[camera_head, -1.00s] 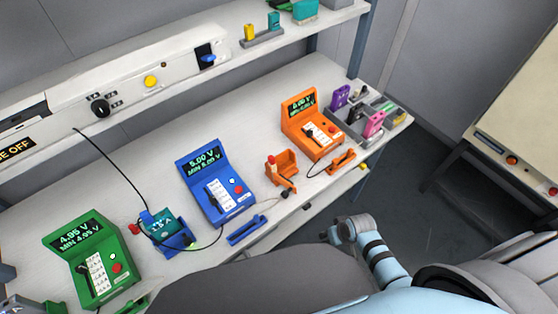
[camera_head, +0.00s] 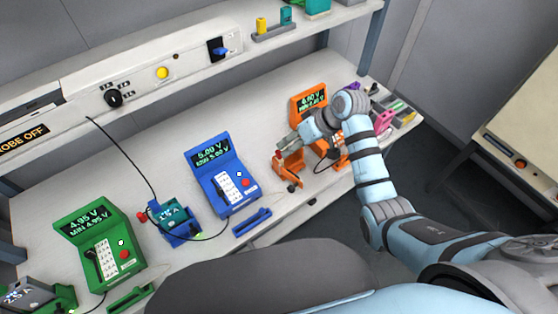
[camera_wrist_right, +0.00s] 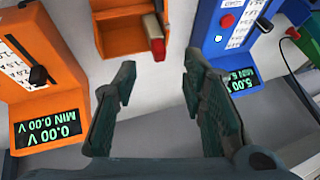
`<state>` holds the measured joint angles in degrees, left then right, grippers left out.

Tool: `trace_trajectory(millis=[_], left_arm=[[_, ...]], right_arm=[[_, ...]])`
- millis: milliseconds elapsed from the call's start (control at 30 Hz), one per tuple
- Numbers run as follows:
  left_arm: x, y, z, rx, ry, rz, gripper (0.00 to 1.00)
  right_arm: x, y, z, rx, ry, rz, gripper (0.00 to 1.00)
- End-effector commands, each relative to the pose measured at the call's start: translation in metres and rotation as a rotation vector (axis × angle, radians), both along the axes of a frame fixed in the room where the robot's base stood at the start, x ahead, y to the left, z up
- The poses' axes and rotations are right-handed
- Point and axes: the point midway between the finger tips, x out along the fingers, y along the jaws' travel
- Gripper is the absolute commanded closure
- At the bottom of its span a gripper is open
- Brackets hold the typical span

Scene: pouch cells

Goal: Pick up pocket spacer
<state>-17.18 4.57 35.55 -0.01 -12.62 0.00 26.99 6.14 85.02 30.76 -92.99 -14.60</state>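A small red-ended block (camera_wrist_right: 157,47) sits in the orange holder (camera_wrist_right: 128,32) in the right wrist view; it may be the pocket spacer, but I cannot be sure. In the head view the orange holder (camera_head: 289,172) stands left of the orange meter (camera_head: 308,104), partly hidden by my right gripper. My right gripper (camera_wrist_right: 159,70) is open and empty. Its two dark fingertips are to either side of the red end in the picture, seemingly short of it. In the head view it is (camera_head: 284,144) above the holder. My left gripper is not in view.
A blue meter (camera_head: 220,180) stands left of the holder, with a green meter (camera_head: 100,245) farther left. A blue holder (camera_head: 178,222) with a cell and cable stands between them. A shelf overhangs the bench's back.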

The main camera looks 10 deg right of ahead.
Motion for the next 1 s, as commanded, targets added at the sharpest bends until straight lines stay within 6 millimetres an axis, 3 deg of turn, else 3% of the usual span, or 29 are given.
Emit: trace_trajectory(millis=[300, 500, 767, 1000], left_arm=[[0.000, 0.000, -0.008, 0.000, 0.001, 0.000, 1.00], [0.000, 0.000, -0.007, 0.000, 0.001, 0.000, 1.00], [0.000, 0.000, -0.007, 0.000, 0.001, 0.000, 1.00], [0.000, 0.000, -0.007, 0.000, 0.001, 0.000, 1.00]], right_arm=[[0.017, 0.023, -0.044, -0.002, 0.002, 0.000, 0.62], [0.017, 0.024, -0.045, -0.002, 0.000, -0.001, 0.62], [0.017, 0.023, -0.044, -0.001, 0.000, -0.002, 1.00], [0.017, 0.024, -0.044, -0.001, 0.000, -0.002, 1.00]])
